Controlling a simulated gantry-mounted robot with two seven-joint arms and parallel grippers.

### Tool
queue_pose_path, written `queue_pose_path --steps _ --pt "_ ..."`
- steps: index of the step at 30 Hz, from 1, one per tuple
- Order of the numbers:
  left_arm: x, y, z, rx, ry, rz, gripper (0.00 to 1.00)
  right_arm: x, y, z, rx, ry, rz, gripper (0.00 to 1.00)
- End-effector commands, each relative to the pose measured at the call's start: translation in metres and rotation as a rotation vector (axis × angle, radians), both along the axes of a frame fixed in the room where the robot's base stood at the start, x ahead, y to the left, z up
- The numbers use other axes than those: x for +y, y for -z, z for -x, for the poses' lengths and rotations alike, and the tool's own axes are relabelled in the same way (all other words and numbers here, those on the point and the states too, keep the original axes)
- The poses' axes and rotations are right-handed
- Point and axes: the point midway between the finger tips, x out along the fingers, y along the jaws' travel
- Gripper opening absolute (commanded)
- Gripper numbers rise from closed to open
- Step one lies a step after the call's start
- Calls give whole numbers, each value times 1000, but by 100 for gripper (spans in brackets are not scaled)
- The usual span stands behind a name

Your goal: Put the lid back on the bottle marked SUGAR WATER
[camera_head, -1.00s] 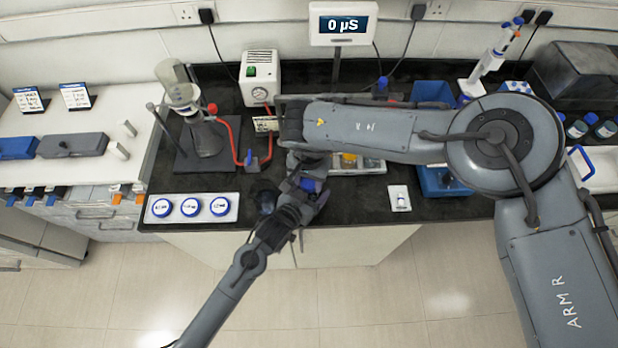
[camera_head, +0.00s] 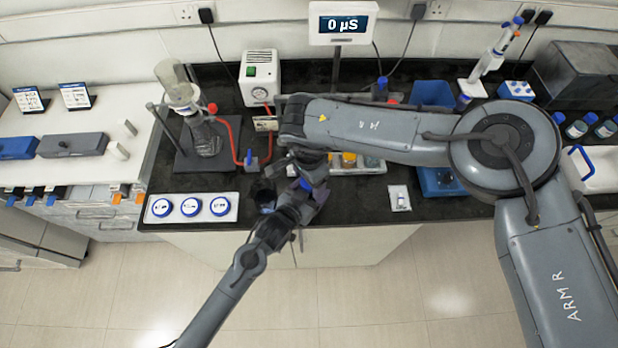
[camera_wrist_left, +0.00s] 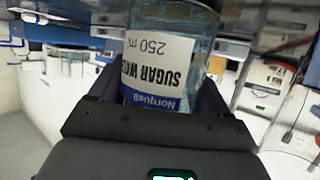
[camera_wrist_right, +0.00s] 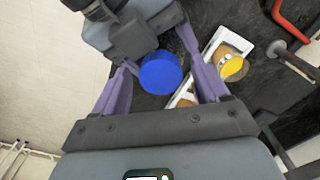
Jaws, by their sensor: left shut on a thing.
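My left gripper (camera_head: 298,188) is shut on the clear bottle marked SUGAR WATER (camera_wrist_left: 160,60), whose label reads upside down in the left wrist view. The gripper hides the bottle's top there. My right gripper (camera_wrist_right: 158,60) is open, its purple fingers on either side of a round blue lid (camera_wrist_right: 160,74), with a small gap visible. The lid lies close against my left gripper in that view; whether it sits on the bottle's neck cannot be told.
Three blue-rimmed round pieces lie on a white tray (camera_head: 235,206) at the bench's front left. A flask on a stand (camera_head: 205,140) with red tubing stands behind. Bare black bench (camera_head: 350,205) shows in front.

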Motion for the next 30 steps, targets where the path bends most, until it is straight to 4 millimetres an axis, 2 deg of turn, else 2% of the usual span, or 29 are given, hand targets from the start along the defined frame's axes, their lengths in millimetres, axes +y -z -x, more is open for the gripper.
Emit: queue_pose_path --steps 8,21,29,30 --pt "0 0 0 1 0 -1 0 0 -3 0 -1 -1 -1 74" --pt "0 0 0 1 0 -1 0 0 -44 -1 -1 -1 0 74" --pt "0 0 0 1 0 -1 0 0 -45 0 -1 -1 0 74" --pt "0 0 0 1 0 -1 0 0 -45 0 -1 -2 0 70"
